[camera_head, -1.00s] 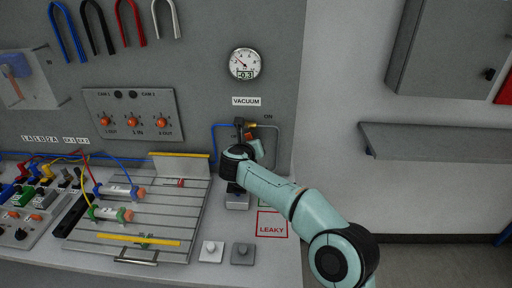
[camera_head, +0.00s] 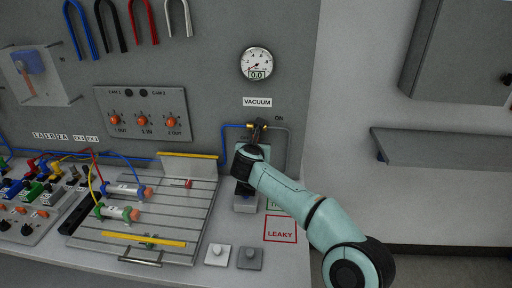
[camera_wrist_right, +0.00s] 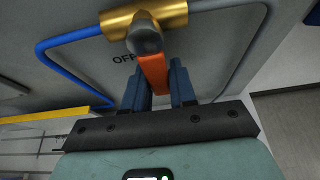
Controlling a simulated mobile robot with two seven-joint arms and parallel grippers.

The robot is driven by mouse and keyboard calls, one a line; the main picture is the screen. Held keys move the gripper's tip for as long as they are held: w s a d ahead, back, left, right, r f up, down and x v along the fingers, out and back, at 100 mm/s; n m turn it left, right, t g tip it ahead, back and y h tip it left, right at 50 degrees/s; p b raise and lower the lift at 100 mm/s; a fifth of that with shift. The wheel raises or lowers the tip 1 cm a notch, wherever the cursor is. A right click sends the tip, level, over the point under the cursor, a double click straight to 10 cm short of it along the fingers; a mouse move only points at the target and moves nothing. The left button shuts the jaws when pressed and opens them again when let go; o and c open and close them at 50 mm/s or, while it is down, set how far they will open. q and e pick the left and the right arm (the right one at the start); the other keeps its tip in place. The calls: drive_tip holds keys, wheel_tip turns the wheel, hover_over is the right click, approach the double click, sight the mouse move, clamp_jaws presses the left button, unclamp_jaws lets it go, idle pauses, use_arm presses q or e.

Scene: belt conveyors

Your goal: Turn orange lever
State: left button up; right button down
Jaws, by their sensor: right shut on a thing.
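The orange lever (camera_wrist_right: 154,72) hangs from a brass valve (camera_wrist_right: 175,14) with a dark round knob in the right wrist view. The OFF label shows just left of the lever. The two blue fingers of my right gripper (camera_wrist_right: 159,88) stand on either side of the lever's lower end, shut on it. In the head view my right gripper (camera_head: 256,146) is at the valve on the grey panel, under the VACUUM label (camera_head: 257,102), and hides the lever. The gauge (camera_head: 256,64) above reads 0.0. My left gripper is not in view.
A blue tube (camera_head: 224,143) and a grey tube (camera_head: 289,150) run to the valve. A slotted tray (camera_head: 190,218) with cylinders stands at left. A red-framed LEAKY area (camera_head: 280,229) lies in front at right. A wall shelf (camera_head: 440,147) is farther right.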

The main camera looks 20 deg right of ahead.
drive_tip(key=shift+r, duration=0.1)
drive_tip(key=c, duration=1)
unclamp_jaws()
drive_tip(key=b+v, duration=0.1)
drive_tip(key=v, duration=1.2)
drive_tip(key=shift+s, duration=0.2)
